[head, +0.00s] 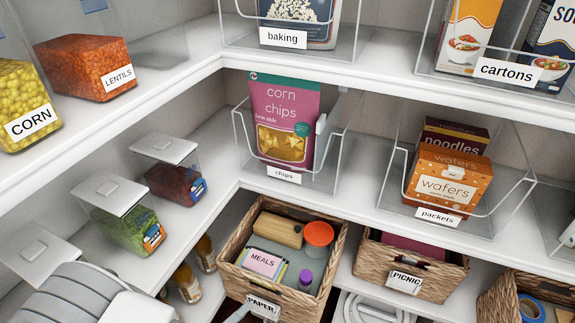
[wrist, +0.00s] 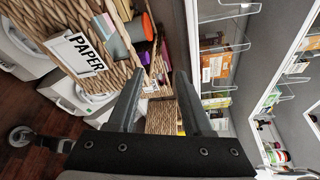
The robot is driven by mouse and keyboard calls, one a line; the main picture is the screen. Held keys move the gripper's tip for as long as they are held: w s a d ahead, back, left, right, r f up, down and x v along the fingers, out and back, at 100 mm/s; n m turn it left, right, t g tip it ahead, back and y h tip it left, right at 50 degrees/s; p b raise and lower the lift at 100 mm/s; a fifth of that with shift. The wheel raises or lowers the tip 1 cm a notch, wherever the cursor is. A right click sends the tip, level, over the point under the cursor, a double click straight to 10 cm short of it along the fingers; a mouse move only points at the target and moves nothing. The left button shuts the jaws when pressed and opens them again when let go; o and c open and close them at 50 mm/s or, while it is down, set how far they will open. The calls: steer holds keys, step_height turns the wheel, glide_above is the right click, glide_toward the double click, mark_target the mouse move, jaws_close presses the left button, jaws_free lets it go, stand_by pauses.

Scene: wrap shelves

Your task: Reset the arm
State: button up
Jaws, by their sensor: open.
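My gripper (wrist: 161,82) shows in the wrist view with its two dark fingers spread apart and nothing held between them. The wicker basket labelled PAPER (wrist: 95,85) is beyond the fingers, towards the upper left of that view. In the head view the same basket (head: 330,255) stands at the bottom middle. A small grey piece (head: 238,312) overlaps its front beside the label; I cannot tell whether it is part of my gripper. Whether the fingers touch the basket is unclear.
A basket labelled PICNIC (head: 445,285) stands right of the PAPER basket. Above are clear bins with corn chips (head: 283,115) and wafers (head: 450,185). Lidded containers (head: 125,228) line the left shelf. The wrist view shows white appliances (wrist: 20,55) and dark floor (wrist: 30,125).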

steer(key=w+d+r+m+g+y+p, duration=0.1)
steer(key=w+d+r+m+g+p, duration=0.15)
steer(key=d+r+m+g, duration=0.6)
steer(key=w+d+r+m+g+y+p, duration=0.1)
steer(key=w+d+r+m+g+p, duration=0.3)
steer(key=r+m, duration=0.85)
steer(key=s+d+r+m+t+y+p, duration=0.1)
steer(key=s+d+r+m+t+y, duration=0.1)
steer(key=d+r+m, duration=0.4)
steer(key=s+d+r+m+t+y+p, duration=0.2)
steer(key=d+r+m+y, duration=0.4)
steer(key=r+m, duration=0.8)
steer(key=s+m+t, duration=0.1)
steer(key=s, duration=0.1)
steer(key=shift+s+d+r+y, duration=0.3)
steer(key=shift+s+r, duration=0.05)
steer(key=shift+s, duration=0.05)
